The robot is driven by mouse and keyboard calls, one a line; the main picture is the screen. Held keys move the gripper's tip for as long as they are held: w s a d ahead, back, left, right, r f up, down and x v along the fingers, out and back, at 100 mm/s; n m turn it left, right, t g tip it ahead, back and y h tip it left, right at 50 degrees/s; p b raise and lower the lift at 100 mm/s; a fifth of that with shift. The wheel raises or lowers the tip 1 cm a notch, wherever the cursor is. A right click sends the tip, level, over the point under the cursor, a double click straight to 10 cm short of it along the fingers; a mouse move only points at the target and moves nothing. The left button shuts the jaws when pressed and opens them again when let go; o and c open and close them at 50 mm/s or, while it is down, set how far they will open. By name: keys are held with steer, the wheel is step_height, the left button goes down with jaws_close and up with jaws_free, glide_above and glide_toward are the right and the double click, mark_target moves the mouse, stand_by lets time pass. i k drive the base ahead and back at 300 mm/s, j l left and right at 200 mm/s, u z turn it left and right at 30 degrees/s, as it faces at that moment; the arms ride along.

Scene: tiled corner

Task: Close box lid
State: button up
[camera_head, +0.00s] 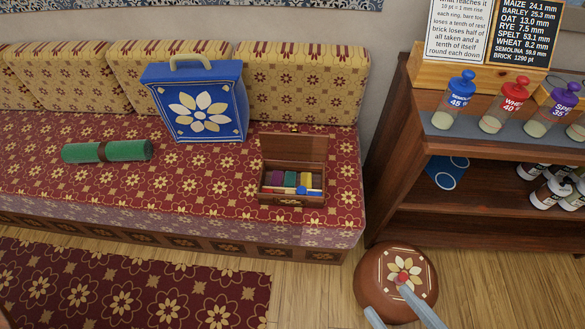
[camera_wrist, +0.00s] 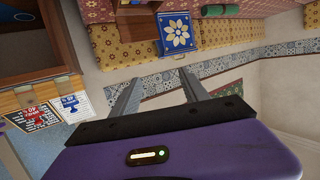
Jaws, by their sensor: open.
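A small wooden box (camera_head: 291,201) stands on the patterned red seat, right of the blue bag, in the head view. Its lid (camera_head: 293,147) is open, raised at the back. Several coloured pieces lie inside it, red, green, purple and yellow among them, with a blue and white item at the front. My gripper (camera_head: 389,298) is at the bottom right, in front of the round stool, well apart from the box. In the wrist view my gripper (camera_wrist: 161,76) has its fingers spread with nothing between them.
A blue bag (camera_head: 202,103) and a green roll (camera_head: 106,151) are on the seat. A round stool (camera_head: 396,282) stands on the floor below. A wooden shelf (camera_head: 470,147) with shakers on top is at the right. Open floor lies between stool and rug.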

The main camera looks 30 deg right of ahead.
mark_target(294, 145)
steer(key=j+z, duration=0.1)
steer(key=j, duration=0.3)
steer(key=i+j+z, duration=0.3)
steer(key=i+j, duration=0.15)
steer(key=j, duration=0.2)
steer(key=i+j+z, duration=0.1)
steer(key=j, duration=0.3)
steer(key=i+j+z, duration=0.15)
steer(key=i+j, duration=0.15)
